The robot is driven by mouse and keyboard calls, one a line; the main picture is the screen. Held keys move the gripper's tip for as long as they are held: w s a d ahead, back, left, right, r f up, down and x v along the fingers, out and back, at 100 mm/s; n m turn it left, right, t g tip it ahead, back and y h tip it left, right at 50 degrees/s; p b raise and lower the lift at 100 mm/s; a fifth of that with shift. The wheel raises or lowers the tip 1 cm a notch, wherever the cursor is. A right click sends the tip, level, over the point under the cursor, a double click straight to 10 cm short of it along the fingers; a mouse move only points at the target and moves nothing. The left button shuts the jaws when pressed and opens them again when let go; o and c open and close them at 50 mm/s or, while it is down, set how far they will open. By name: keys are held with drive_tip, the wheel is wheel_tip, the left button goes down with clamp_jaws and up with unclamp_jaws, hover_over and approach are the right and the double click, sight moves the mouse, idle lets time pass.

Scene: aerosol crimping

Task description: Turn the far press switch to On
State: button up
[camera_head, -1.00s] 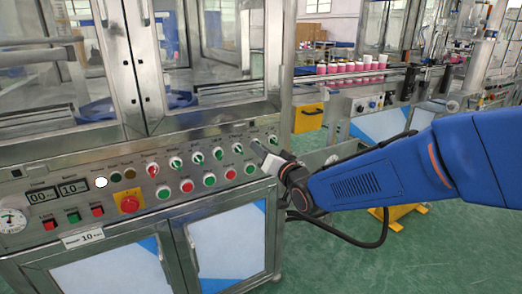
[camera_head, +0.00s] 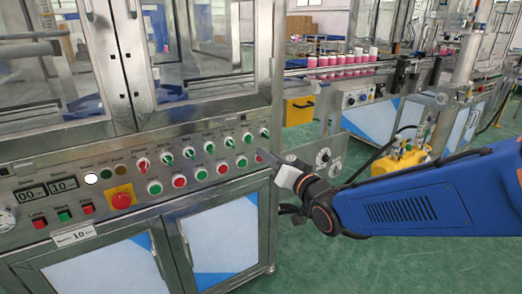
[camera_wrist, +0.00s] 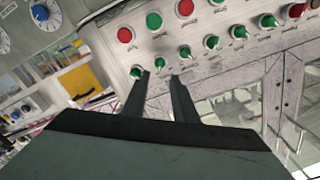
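A row of rotary switches runs along the sloped steel panel of the near machine. The endmost green switch (camera_head: 264,132) is at the row's right end; in the wrist view it is the leftmost green knob (camera_wrist: 136,72). Labels are too small to read, so I cannot tell which is the far press switch or how it is set. My gripper (camera_head: 266,155) is in front of the panel's right end, just below that switch in the head view. In the wrist view its two dark fingers (camera_wrist: 160,75) are apart with nothing between them. The left fingertip is close beside the endmost knob; contact is unclear.
Red and green push buttons (camera_head: 222,168) sit below the switches. A red emergency knob (camera_head: 121,200) on yellow is farther left. A second machine with dials (camera_head: 323,156) and a conveyor with pink-and-white cans (camera_head: 345,58) stands beyond. Green floor is open at the lower right.

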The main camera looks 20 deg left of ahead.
drive_tip(key=v, duration=0.7)
drive_tip(key=shift+d, duration=0.15)
drive_tip(key=shift+s, duration=0.15)
drive_tip(key=w+d+f+m+h, duration=0.1)
drive_tip(key=d+f+h, duration=0.3)
drive_tip(key=d, duration=0.8)
drive_tip(key=w+d+f+m+h, duration=0.1)
drive_tip(key=d+h, duration=0.4)
drive_tip(key=d, duration=0.7)
drive_tip(key=s+d+f+m+g+h, duration=0.1)
drive_tip(key=s+d+f+g+h, duration=0.1)
drive_tip(key=s+d, duration=0.7)
drive_tip(key=s+d+f+g+h, duration=0.2)
drive_tip(key=s+d+f+g, duration=0.2)
drive_tip(key=s+d, duration=0.5)
drive_tip(key=s, duration=0.2)
drive_tip(key=shift+s+m+g+h, duration=0.35)
drive_tip(key=shift+m+g+h, duration=0.05)
drive_tip(key=shift+a, duration=0.1)
